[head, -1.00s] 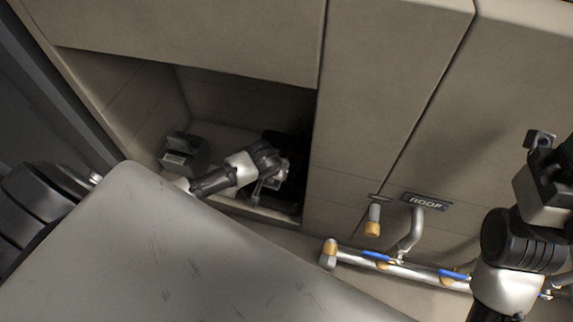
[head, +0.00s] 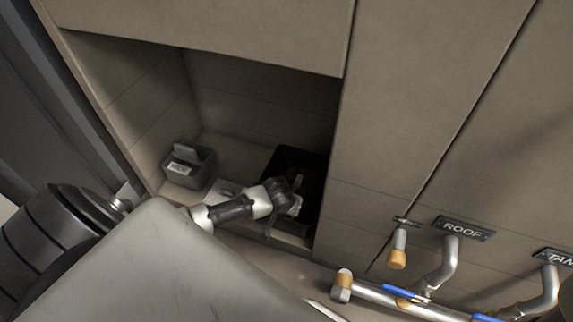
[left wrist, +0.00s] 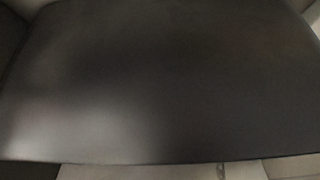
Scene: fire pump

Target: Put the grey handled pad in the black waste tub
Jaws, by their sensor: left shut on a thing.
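The black waste tub (head: 284,160) stands in the recess of the cabinet, at its right side, in the head view. My left gripper (head: 291,206) is at the tub's near side, partly in front of it. It is shut on a greyish thing, taken to be the grey handled pad, whose shape is mostly hidden by the wrist. A broad dark grey surface (left wrist: 160,85) fills almost all of the left wrist view; I cannot tell for sure what it is. My right gripper is not in view.
A grey box (head: 190,165) with a pale label stands left in the recess. Pipes with blue levers (head: 400,291) and a ROOF sign (head: 463,228) are at lower right. A cabinet wall (head: 400,120) bounds the recess on the right.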

